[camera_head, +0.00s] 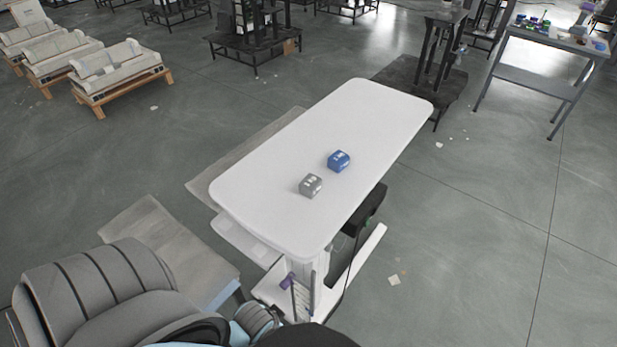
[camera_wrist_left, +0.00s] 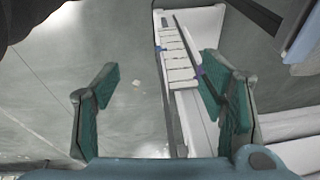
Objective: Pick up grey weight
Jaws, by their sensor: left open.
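A grey weight (camera_head: 311,186) sits on the white tabletop (camera_head: 262,205), right of the middle and toward the near end. A blue weight (camera_head: 339,161) stands just beyond it, up and to the right, with a small gap between them. In the left wrist view my left gripper (camera_wrist_left: 165,95) has its two green-padded fingers spread wide with nothing between them. It faces the floor and the white lift-column base, and neither weight shows there. In the head view no gripper can be made out. My right gripper is in neither view.
The tabletop is otherwise bare. Below its near end is the white column base (camera_head: 349,284), with a dark box (camera_head: 366,212) under the right edge. Pallets (camera_head: 120,74) stand at the far left. A grey side table (camera_head: 540,79) stands at the far right. Open floor lies to the right.

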